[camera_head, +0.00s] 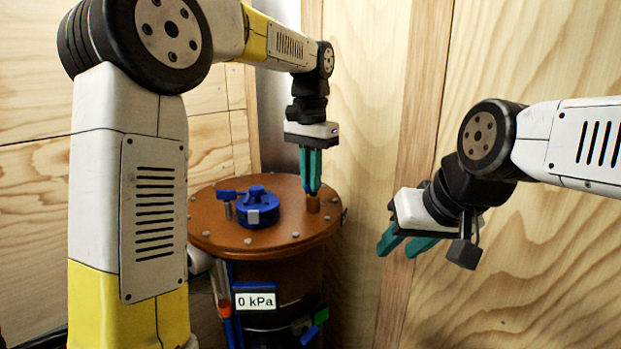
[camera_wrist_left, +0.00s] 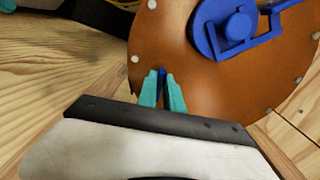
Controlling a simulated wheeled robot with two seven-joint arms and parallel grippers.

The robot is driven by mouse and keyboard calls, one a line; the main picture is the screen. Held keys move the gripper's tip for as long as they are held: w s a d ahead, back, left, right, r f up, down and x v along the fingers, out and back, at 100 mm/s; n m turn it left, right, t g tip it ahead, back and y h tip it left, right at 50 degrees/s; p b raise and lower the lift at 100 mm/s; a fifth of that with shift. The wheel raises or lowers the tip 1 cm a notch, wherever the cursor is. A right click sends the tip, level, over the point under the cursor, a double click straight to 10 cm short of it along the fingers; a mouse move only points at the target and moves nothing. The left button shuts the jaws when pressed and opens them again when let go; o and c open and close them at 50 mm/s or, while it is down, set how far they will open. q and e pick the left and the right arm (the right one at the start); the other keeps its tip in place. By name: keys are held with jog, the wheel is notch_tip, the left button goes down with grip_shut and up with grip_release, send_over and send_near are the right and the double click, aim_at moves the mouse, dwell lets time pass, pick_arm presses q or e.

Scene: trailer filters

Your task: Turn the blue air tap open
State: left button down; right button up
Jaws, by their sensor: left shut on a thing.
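The blue air tap (camera_wrist_left: 162,74) shows as a small blue piece between the fingertips in the left wrist view. Its brass-coloured stub (camera_head: 313,204) stands on the right side of the brown round lid (camera_head: 215,240). My left gripper (camera_head: 311,188) points straight down over this stub, shut on the tap's blue handle; its teal fingers also show in the left wrist view (camera_wrist_left: 162,88). The fingers hide most of the handle, so its angle cannot be told. My right gripper (camera_head: 398,246) is open and empty, in the air to the right of the drum.
Bolts ring the rim. A display (camera_head: 256,301) on the drum's front reads 0 kPa. Wooden walls (camera_head: 540,60) stand close behind.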

pick_arm(q)
jog(key=n, duration=0.3)
jog(key=shift+d+r+n, duration=0.1)
jog(key=shift+d+n, duration=0.05)
jog(key=shift+n, duration=0.25)
jog(key=shift+d+n, duration=0.15)
jog(key=shift+n, duration=1.85)
jog(key=c, duration=1.5)
grip_release()
notch_tip(320, 180, up, 7)
jog(key=shift+r, duration=0.35)
jog(key=shift+s, duration=0.1)
